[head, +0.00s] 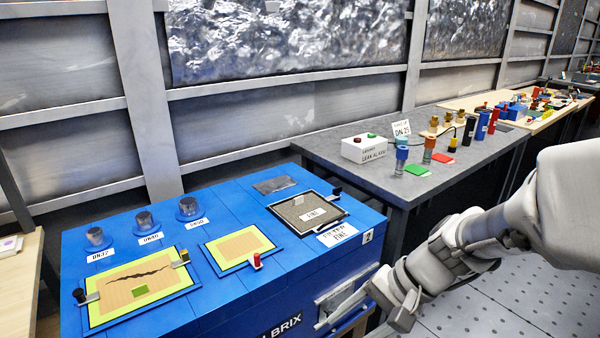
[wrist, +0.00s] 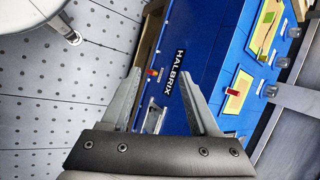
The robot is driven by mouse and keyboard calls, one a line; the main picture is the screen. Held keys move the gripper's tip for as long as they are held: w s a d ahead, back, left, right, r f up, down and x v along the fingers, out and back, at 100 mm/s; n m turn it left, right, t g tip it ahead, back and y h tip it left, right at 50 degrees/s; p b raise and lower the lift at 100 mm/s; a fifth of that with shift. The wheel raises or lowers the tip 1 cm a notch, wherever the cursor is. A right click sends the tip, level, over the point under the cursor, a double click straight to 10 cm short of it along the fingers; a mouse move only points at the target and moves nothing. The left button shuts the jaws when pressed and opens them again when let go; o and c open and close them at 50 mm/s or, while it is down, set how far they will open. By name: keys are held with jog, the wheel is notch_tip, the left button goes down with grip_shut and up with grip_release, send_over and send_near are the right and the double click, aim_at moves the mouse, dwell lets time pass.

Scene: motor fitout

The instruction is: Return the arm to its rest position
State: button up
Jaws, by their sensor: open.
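My arm reaches in from the right edge of the head view, over the floor beside the blue workbench (head: 210,315). My gripper (head: 345,312) is low at the bench's right end, partly cut off from clear sight there. In the wrist view my gripper (wrist: 160,88) shows two grey fingers spread wide with nothing between them. The blue bench side with the HALBRIX lettering (wrist: 180,72) lies beyond the fingers. I cannot tell the exact gap between the fingers and the bench.
On the blue bench are a cracked panel (head: 120,297), a smaller yellow-edged panel (head: 228,249) and a black-framed filter tray (head: 290,212). A grey table (head: 330,150) with a white alarm box (head: 364,148) stands behind. The perforated floor (head: 500,310) at right looks clear.

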jog(key=s+d+r+n+t+h, duration=0.4)
jog(key=s+d+r+n+h, duration=0.1)
jog(key=r, duration=0.5)
jog(key=shift+s+d+r+n+h, duration=0.15)
jog(key=shift+s+r+n+h, duration=0.25)
jog(key=shift+s+n+h, duration=0.5)
jog(key=shift+s, duration=0.25)
